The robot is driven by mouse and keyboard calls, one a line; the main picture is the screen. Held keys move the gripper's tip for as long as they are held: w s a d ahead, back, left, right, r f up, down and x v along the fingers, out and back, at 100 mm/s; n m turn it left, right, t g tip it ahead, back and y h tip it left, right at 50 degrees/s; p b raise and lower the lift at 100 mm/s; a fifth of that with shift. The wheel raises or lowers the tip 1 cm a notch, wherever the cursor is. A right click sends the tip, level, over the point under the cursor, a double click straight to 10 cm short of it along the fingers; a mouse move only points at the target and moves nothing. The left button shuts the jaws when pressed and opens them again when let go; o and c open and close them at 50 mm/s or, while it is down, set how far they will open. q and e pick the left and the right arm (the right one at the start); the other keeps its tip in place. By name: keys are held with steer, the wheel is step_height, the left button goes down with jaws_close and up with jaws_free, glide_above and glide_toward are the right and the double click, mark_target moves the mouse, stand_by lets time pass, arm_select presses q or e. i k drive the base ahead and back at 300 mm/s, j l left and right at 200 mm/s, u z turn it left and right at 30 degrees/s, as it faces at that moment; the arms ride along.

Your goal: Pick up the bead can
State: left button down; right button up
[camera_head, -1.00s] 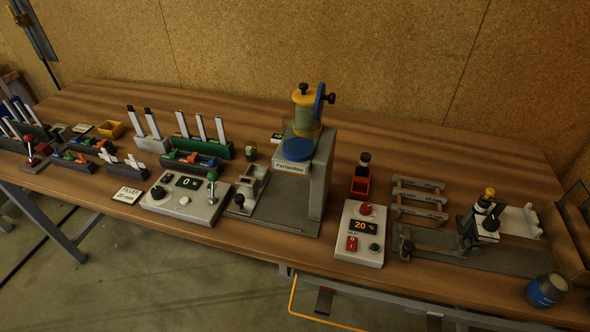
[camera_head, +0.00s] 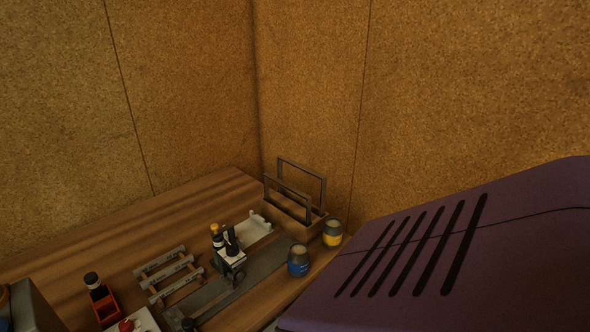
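Two small cans stand near the right end of the wooden workbench. One is a dark can with a blue band (camera_head: 298,262), near the bench's front edge. The other is a can with a yellow band (camera_head: 332,234), farther right beside the frame rack. Both stand upright and look open at the top with pale insides. I cannot tell from here which of them holds beads. Neither of my grippers is in view.
A large purple slotted shape blocks the lower right.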

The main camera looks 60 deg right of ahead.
mark_target(297, 256)
steer(key=z, duration=1.5)
